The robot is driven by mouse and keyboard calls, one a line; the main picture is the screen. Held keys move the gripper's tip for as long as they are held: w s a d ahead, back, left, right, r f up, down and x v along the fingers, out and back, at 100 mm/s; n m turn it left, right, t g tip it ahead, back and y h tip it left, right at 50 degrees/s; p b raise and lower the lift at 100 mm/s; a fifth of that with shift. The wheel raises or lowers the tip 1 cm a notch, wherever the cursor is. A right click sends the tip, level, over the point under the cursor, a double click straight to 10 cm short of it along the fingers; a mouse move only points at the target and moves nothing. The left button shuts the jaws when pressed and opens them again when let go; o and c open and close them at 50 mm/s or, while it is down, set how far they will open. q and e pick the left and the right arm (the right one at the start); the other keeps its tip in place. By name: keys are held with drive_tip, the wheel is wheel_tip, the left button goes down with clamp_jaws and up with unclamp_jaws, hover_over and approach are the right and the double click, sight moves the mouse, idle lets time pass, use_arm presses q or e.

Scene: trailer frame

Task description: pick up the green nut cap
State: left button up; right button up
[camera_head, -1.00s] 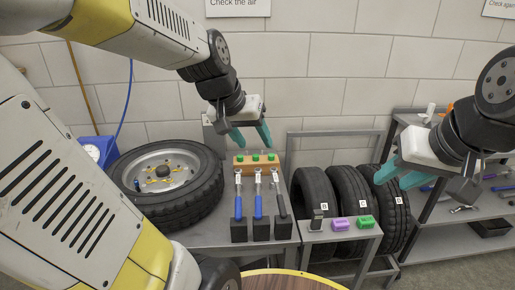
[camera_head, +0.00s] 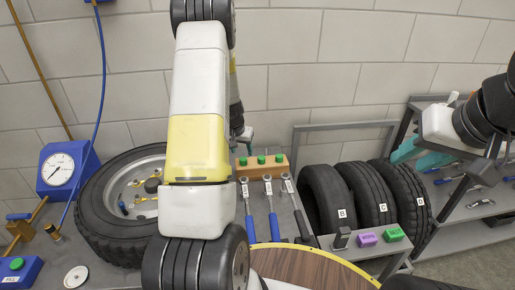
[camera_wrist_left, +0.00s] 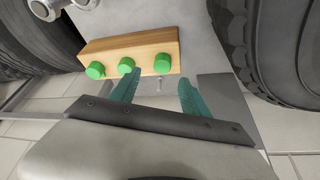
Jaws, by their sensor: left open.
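Three green nut caps stand in a row on a wooden block (camera_head: 268,171): left (camera_head: 243,161), middle (camera_head: 261,160) and right (camera_head: 279,158). In the left wrist view they show as left (camera_wrist_left: 95,70), middle (camera_wrist_left: 126,65) and right (camera_wrist_left: 162,63) on the block (camera_wrist_left: 110,45). My left gripper (camera_wrist_left: 159,85) is open and empty, with the right cap in that view just beyond the gap between its fingertips. In the head view my arm hides most of this gripper; a teal finger shows above the block. My right gripper (camera_head: 418,155) is open and empty at the right, far from the block.
A wheel (camera_head: 105,225) lies left of the block. Wrenches with blue handles (camera_head: 249,226) lie in front of it. Upright tires (camera_head: 325,200) stand to the right, with a purple block (camera_head: 367,239) and a green block (camera_head: 393,233) before them. A gauge box (camera_head: 60,168) is at left.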

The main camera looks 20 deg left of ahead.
sight(243, 159)
use_arm(q)
drive_tip(key=x, duration=0.6)
drive_tip(key=shift+a+f, duration=0.2)
drive_tip(key=shift+f, duration=0.2)
drive_tip(key=shift+s, duration=0.1)
clamp_jaws()
